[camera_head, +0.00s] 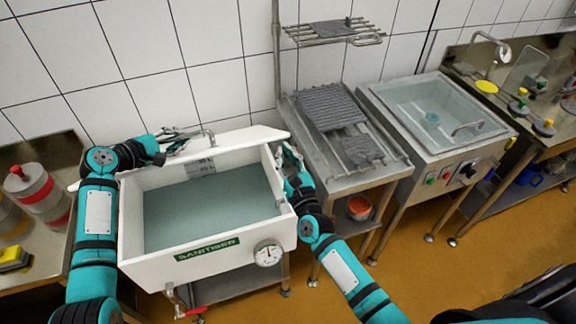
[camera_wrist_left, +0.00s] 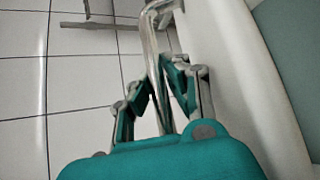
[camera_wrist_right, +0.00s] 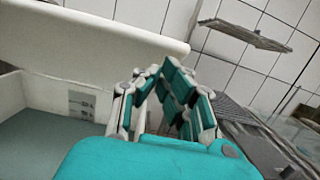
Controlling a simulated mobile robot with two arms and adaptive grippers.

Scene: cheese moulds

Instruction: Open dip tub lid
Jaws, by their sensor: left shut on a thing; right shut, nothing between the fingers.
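The white dip tub (camera_head: 152,262) with a green SANITISER label stands open, with grey-green liquid (camera_head: 210,210) showing inside. Its white lid (camera_head: 235,140) is raised along the tub's back edge; it also shows in the right wrist view (camera_wrist_right: 90,38). A metal bar handle (camera_head: 211,138) is at the lid's far side. My left gripper (camera_head: 180,138) is behind the lid; in the left wrist view the handle (camera_wrist_left: 152,55) runs between its fingers, which are shut on it. My right gripper (camera_head: 287,155) is shut and empty, by the tub's back right corner, near the lid's right end.
A steel stand with grey ribbed mats (camera_head: 330,107) is right of the tub, with a wire shelf (camera_head: 335,32) above. A steel sink (camera_head: 435,110) stands further right. Red and grey stacked moulds (camera_head: 40,190) sit on the left bench. A dial (camera_head: 268,253) is on the tub's front.

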